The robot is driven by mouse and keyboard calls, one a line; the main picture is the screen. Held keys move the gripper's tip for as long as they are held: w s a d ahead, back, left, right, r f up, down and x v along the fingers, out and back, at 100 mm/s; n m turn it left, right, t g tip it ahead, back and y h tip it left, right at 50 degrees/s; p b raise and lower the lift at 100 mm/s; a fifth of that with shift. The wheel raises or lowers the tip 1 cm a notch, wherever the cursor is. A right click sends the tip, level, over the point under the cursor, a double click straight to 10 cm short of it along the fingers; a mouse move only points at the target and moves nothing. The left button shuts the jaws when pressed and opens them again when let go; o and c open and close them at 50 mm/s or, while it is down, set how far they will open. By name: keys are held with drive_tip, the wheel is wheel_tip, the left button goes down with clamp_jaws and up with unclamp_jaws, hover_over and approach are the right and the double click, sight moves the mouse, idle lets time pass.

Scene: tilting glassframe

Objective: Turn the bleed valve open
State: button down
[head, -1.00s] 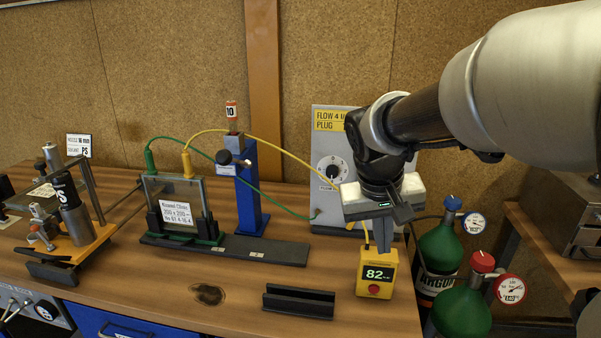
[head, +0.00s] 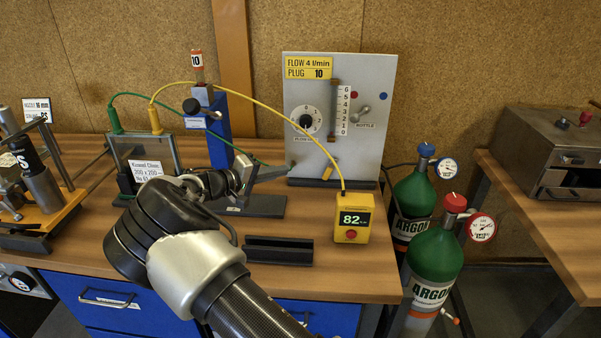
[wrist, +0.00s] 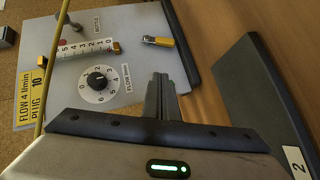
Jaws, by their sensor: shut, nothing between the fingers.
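The grey flow panel (head: 300,92) stands upright at the back of the bench. A small yellow-handled lever (head: 330,168) sits low on its face; it looks like the bleed valve, but no label for it is readable. In the wrist view the yellow lever (wrist: 158,41) lies beyond my fingertips, near the panel's lower edge. My gripper (head: 288,168) is shut and empty, left of the lever and apart from it. Its closed fingers (wrist: 160,80) point toward the panel. The numbered flow dial (head: 307,120) is above and left of the lever.
A yellow meter reading 82 (head: 352,218) stands in front of the panel. A yellow cable arches above my gripper toward it. A black grooved block (head: 280,250) lies in front. The blue post (head: 217,130) and glass frame stand left; argon bottles (head: 436,262) stand right.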

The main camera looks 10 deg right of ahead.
sight(324, 176)
drive_tip(key=x, duration=0.8)
drive_tip(key=shift+d+f, duration=0.1)
drive_tip(key=shift+d, duration=0.3)
drive_tip(key=d, duration=0.1)
drive_tip(key=d+f, duration=0.1)
drive_tip(key=d, duration=0.1)
drive_tip(key=shift+d+f, duration=0.35)
drive_tip(key=shift+d, duration=0.3)
drive_tip(key=shift+f+b, duration=0.1)
drive_tip(key=shift+b, duration=0.2)
drive_tip(key=shift+s+d+f+b, duration=0.1)
drive_tip(key=shift+f+b, duration=0.4)
drive_tip(key=shift+b, duration=0.55)
drive_tip(key=f+b, duration=0.1)
drive_tip(key=b, duration=0.2)
drive_tip(key=shift+s+d, duration=0.1)
drive_tip(key=shift+d, duration=0.3)
drive_tip(key=shift+d+r, duration=0.1)
drive_tip(key=shift+r, duration=0.1)
